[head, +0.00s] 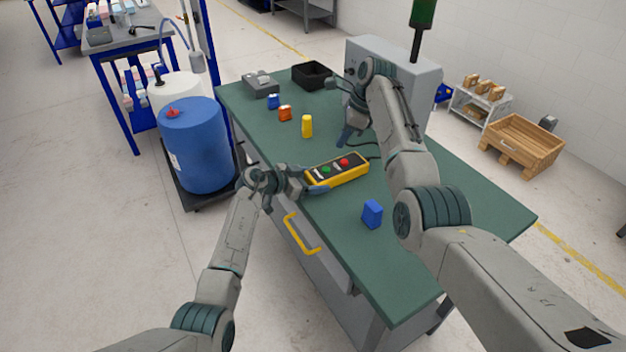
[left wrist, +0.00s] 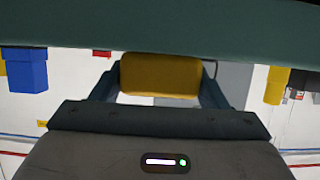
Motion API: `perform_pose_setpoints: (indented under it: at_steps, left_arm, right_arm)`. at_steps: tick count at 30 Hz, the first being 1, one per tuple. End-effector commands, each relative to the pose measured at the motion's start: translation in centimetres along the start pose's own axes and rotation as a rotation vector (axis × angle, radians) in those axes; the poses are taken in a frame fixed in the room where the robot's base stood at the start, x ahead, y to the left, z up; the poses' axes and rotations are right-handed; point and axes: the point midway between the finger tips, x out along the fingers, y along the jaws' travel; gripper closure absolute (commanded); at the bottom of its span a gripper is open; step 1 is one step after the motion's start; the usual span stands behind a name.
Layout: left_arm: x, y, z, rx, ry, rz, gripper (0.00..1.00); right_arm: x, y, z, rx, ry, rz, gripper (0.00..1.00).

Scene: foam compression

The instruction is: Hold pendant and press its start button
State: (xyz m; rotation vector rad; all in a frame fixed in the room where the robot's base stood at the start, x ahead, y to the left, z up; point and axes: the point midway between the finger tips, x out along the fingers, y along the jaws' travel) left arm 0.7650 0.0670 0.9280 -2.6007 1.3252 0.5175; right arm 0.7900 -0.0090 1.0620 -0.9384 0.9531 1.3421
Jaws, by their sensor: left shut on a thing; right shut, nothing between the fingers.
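The yellow pendant (head: 338,170) has a dark face with a green button (head: 325,169) and a red button (head: 344,162). It lies on or just above the green table, and I cannot tell which. My left gripper (head: 312,187) is shut on the pendant's near left end. In the left wrist view the pendant's yellow end (left wrist: 160,75) sits between the two fingers. My right gripper (head: 347,138) is shut and empty, pointing down above the table beyond the pendant, apart from the buttons. A dark cable runs from the pendant's far end, partly hidden by my right arm.
The green table (head: 400,285) holds a blue block (head: 372,213), a yellow piece (head: 307,126), an orange piece (head: 285,113), a small blue piece (head: 273,101), a grey device (head: 261,84) and a black bin (head: 312,75). A grey cabinet (head: 425,75) stands behind. A blue drum (head: 195,145) stands left.

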Motion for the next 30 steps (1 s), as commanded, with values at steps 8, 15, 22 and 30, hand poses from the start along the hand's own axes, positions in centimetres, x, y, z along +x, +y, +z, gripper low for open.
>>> perform_pose_setpoints:
  at_steps: [8,15,22,30]
  left_arm:
    - [0.0,0.0,0.0,0.000,-0.001,-0.001,0.74]
    - [0.0,0.0,0.1,0.000,-0.001,-0.001,0.74]
    - [0.0,0.0,0.0,0.000,-0.001,-0.001,0.74]
    - [0.0,0.0,0.0,0.000,-0.001,-0.001,0.74]
  right_arm:
    - [0.0,0.0,0.0,0.000,0.000,0.000,1.00]
    - [0.6,-0.1,0.4,-0.017,-0.023,-0.041,1.00]
    - [1.5,-0.2,2.1,-0.087,-0.127,-0.248,1.00]
    - [0.7,0.5,3.1,-0.140,-0.224,-0.472,1.00]
